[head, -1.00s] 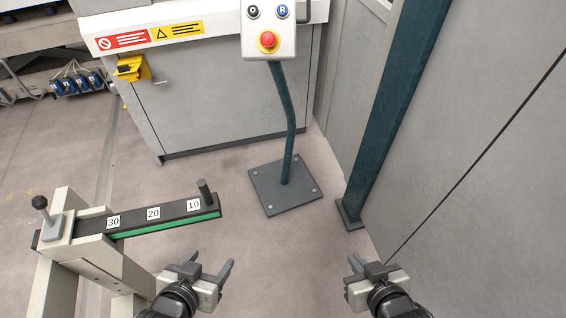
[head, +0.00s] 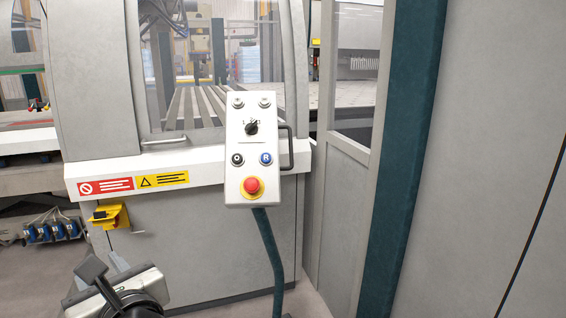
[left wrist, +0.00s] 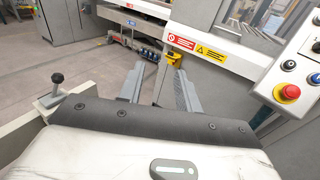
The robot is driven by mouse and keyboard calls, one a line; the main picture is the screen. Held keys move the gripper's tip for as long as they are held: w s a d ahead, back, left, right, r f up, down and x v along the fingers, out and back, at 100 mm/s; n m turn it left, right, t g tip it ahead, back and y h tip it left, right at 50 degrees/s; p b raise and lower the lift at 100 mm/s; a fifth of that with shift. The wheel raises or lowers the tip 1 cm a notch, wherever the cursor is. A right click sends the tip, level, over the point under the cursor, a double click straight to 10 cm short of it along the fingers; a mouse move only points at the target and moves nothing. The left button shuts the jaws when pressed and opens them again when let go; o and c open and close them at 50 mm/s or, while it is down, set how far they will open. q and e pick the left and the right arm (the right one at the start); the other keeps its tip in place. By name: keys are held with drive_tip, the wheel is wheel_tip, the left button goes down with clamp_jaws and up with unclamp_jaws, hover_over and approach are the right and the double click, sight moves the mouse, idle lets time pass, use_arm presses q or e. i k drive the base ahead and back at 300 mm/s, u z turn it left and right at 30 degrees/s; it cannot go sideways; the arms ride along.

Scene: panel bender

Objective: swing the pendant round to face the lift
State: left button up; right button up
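The pendant (head: 236,145) is a white box on a bent dark green post (head: 268,250), with its face towards me. It carries a red stop button (head: 252,186), a selector switch, a black button and a blue R button. A dark handle (head: 290,148) is on its right side. The pendant is partly in the left wrist view (left wrist: 309,72), at the right edge. My left gripper (head: 106,266) is low and left of the pendant, apart from it. Its fingers are spread and empty in the left wrist view (left wrist: 157,84). My right gripper is out of view. I cannot make out the lift.
The grey machine housing (head: 215,240) with a window stands behind the pendant. A yellow device (head: 108,217) is on its front at the left. A dark green upright (head: 408,150) and a grey panel (head: 500,160) close off the right. A clamp knob (left wrist: 57,79) stands at the wrist view's left.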

sight(251, 147)
drive_tip(key=z, duration=0.3)
drive_tip(key=i, duration=1.05)
drive_tip(key=z, duration=0.9)
